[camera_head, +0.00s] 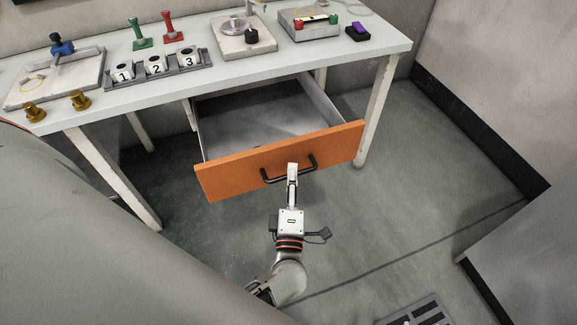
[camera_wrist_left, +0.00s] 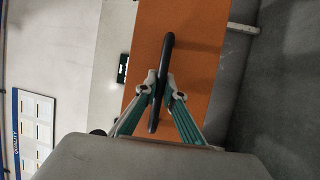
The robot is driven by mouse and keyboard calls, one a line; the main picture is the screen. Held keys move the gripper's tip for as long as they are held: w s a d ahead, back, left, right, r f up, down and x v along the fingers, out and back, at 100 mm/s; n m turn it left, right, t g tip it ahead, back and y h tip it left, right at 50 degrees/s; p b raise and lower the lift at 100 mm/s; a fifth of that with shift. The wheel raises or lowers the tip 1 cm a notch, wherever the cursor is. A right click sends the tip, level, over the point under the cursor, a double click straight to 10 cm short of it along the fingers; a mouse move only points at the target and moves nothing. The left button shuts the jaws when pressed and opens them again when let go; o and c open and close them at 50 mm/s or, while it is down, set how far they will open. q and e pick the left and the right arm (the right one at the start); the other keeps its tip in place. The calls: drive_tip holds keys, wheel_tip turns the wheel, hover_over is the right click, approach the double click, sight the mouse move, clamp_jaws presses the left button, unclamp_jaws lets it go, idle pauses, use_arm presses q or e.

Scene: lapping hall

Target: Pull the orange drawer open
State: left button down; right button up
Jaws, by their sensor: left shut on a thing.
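The orange drawer (camera_head: 235,177) stands well out from under the white table in the head view, and its grey inside shows empty. Its black bar handle (camera_head: 310,162) is on the middle of the orange front. My left gripper (camera_head: 292,170) is shut on the handle, in front of the drawer. In the left wrist view the two fingertips (camera_wrist_left: 158,85) close around the black handle (camera_wrist_left: 166,50), with the orange front (camera_wrist_left: 195,45) behind it. My right gripper is not in view.
The white table (camera_head: 225,73) carries numbered cups (camera_head: 155,65), red and green stamps (camera_head: 172,30), brass knobs (camera_head: 79,100) and a purple block (camera_head: 357,31). A table leg (camera_head: 375,110) stands right of the drawer.

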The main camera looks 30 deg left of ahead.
use_arm(q)
drive_tip(key=shift+d, duration=0.1)
drive_tip(key=c, duration=2.1)
unclamp_jaws()
drive_tip(key=shift+c, duration=0.2)
drive_tip(key=shift+s, duration=0.1)
